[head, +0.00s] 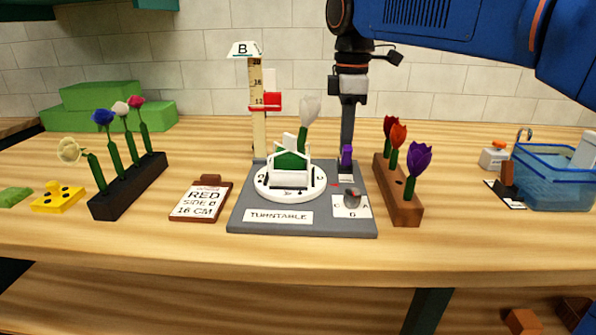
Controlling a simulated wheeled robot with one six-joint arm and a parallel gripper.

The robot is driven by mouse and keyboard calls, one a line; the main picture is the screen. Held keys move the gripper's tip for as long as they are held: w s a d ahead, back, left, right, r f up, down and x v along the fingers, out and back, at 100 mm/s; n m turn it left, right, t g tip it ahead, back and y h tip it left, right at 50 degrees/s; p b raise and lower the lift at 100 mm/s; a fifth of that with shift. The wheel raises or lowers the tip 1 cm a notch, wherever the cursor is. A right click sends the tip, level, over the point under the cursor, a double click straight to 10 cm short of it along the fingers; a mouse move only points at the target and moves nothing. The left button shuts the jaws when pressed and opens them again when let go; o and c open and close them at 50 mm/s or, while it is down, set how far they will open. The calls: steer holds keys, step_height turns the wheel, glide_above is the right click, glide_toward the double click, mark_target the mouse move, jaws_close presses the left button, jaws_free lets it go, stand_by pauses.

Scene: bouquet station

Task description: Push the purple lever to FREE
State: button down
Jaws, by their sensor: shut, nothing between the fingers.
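The purple lever (346,158) stands near the back right corner of the grey turntable base (305,229). It is small here, and I cannot read any FREE mark beside it. My gripper (347,145) hangs straight down from the upper right, shut and empty. Its dark fingers end at or just behind the lever's top; I cannot tell whether they touch it. The white turntable disc (290,193) sits on the base, left of the lever. It carries a white frame with a green block and a pale flower (309,110).
A grey knob (352,196) is on the base's front right. A brown block with tulips (403,200) stands close right of the base. A ruler post (259,110) rises behind left. A clipboard (201,201) and black flower rack (128,188) are left; a blue bin (553,184) is right.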

steer(key=shift+s+r, duration=0.35)
steer(key=shift+s, duration=0.1)
steer(key=shift+s+r, duration=0.1)
steer(key=shift+r, duration=1.2)
steer(key=shift+w+r, duration=0.15)
steer(key=shift+r, duration=0.75)
steer(key=shift+w+r, duration=0.1)
steer(key=shift+r, duration=0.75)
